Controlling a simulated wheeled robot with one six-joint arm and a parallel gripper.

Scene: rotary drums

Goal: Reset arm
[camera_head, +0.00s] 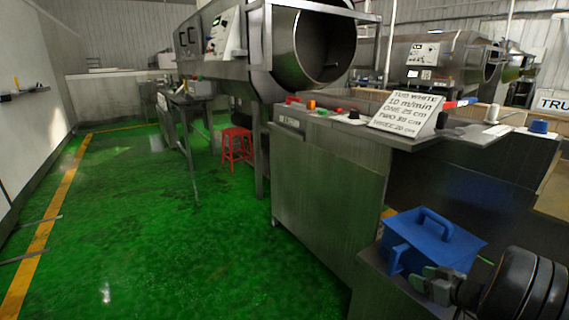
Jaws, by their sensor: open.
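A blue box with a handle on top (450,247) sits just behind and above the gripper in the picture. I cannot tell whether the gripper touches the box. The rest of my arm runs out of the picture at the right edge.
A steel counter (325,185) stands behind the box, bearing a printed sign (408,112) and small coloured items. A large rotary drum (322,48) rises behind it. A red stool (237,146) stands on the green floor. Free floor (150,230) lies at left.

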